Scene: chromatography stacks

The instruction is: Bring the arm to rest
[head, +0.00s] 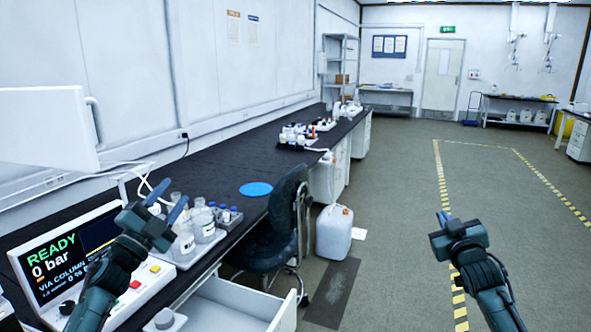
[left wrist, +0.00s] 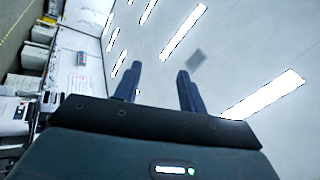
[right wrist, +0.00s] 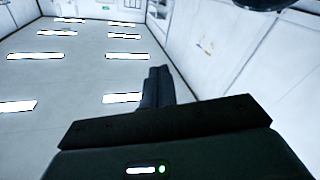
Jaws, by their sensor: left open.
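My left gripper (head: 166,201) is raised over the near end of the black bench, in front of the instrument with the lit screen. Its two blue fingers stand apart with nothing between them, as the left wrist view (left wrist: 158,72) also shows. My right gripper (head: 443,218) is raised over the open floor at the right, away from the bench. In the right wrist view its fingers (right wrist: 159,72) lie side by side, closed, with nothing seen between them.
The instrument (head: 98,233) reads READY, 0 bar. Glass bottles (head: 203,222) stand on a tray behind my left gripper. A white drawer (head: 235,304) stands open below the bench. A dark chair (head: 285,215) and a white canister (head: 334,232) are between the grippers.

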